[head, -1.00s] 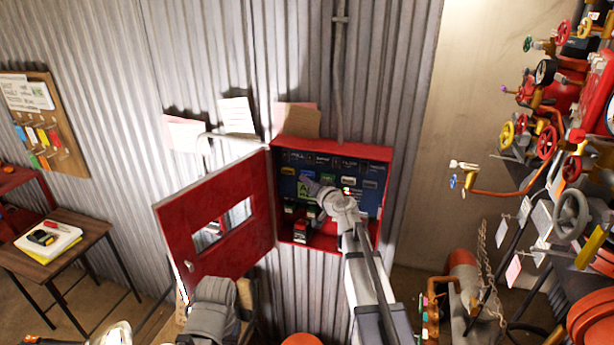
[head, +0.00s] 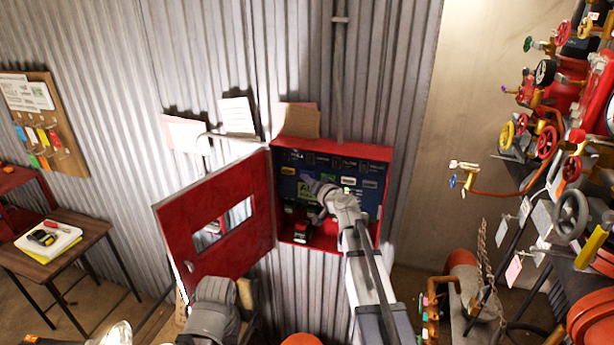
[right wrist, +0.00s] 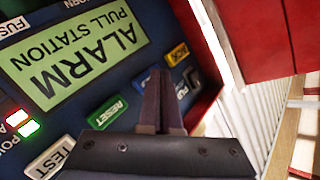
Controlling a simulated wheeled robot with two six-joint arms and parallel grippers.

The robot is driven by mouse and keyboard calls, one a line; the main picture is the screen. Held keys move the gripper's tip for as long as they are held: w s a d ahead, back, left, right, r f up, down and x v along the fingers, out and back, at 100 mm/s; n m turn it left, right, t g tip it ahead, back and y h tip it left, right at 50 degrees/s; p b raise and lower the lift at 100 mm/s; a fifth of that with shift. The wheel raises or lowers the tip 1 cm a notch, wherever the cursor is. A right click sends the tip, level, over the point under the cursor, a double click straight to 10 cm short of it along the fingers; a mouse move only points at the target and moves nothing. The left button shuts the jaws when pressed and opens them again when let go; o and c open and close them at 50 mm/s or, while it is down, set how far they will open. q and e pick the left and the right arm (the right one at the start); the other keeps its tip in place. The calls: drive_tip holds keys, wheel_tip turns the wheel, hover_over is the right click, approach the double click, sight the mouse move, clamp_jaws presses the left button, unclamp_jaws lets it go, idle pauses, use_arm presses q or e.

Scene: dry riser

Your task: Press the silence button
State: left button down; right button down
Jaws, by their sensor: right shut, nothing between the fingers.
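The red alarm box (head: 331,145) hangs on the corrugated wall with its blue panel (head: 376,171) facing me. A row of buttons crosses the panel: a yellow one (head: 288,171), a green RESET button (right wrist: 107,112) and a white TEST button (right wrist: 50,158). The yellow one also shows in the right wrist view (right wrist: 178,53). No silence label is readable; my fingers cover the spot between yellow and green. My right gripper (head: 308,181) is shut and empty, its tips (right wrist: 157,76) at or close to the panel there; contact cannot be told.
The red box door (head: 180,215) stands open to the left. A green ALARM PULL STATION label (right wrist: 75,55) is beside the buttons. Pipes and valve wheels (head: 571,213) crowd the right side. A small table (head: 75,265) stands at left.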

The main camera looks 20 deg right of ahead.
drive_tip(key=shift+w+d, duration=0.3)
drive_tip(key=shift+w, duration=0.05)
idle(0.4)
drive_tip(key=shift+s+a, duration=0.1)
drive_tip(key=shift+s, duration=0.05)
drive_tip(key=shift+s+a, duration=0.45)
drive_tip(key=shift+s, duration=0.2)
drive_tip(key=shift+s, duration=0.1)
drive_tip(key=s+a, duration=0.1)
drive_tip(key=s, duration=0.1)
drive_tip(key=s+a, duration=0.1)
drive_tip(key=s, duration=0.1)
drive_tip(key=shift+a, duration=0.4)
idle(0.6)
